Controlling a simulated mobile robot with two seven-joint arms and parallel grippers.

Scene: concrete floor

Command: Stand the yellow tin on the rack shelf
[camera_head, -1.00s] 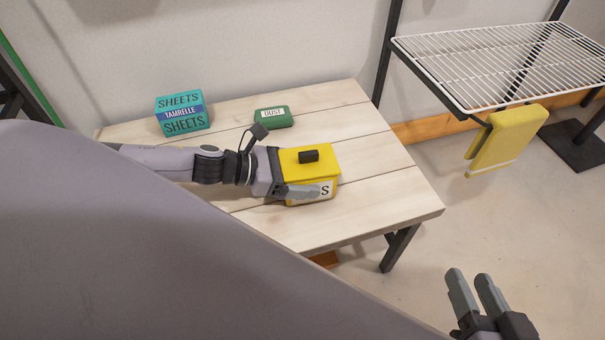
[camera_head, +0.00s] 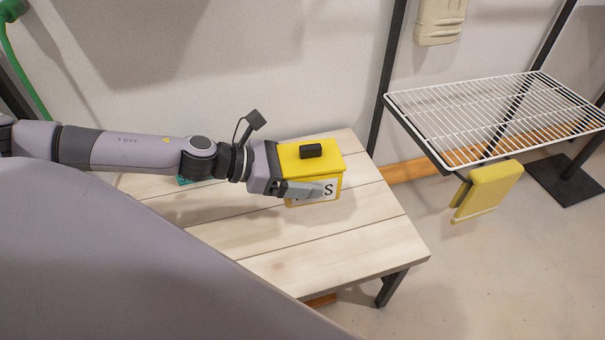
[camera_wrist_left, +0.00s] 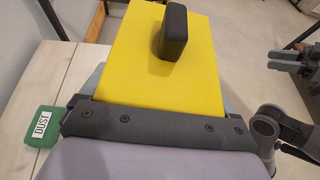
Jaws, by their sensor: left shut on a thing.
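The yellow tin (camera_head: 311,163) has a black knob on its lid and a white label on its front. My left gripper (camera_head: 300,188) is shut on it and holds it upright above the wooden table. In the left wrist view the tin (camera_wrist_left: 150,75) fills the space past the gripper (camera_wrist_left: 150,95). The rack shelf (camera_head: 500,115) is a white wire grid at the right, apart from the tin, and its visible top is empty. My right gripper is not in the head view now.
The wooden table (camera_head: 350,245) is under the tin. A yellow cloth (camera_head: 487,190) hangs at the rack's front edge. A black rack post (camera_head: 388,75) stands between table and shelf.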

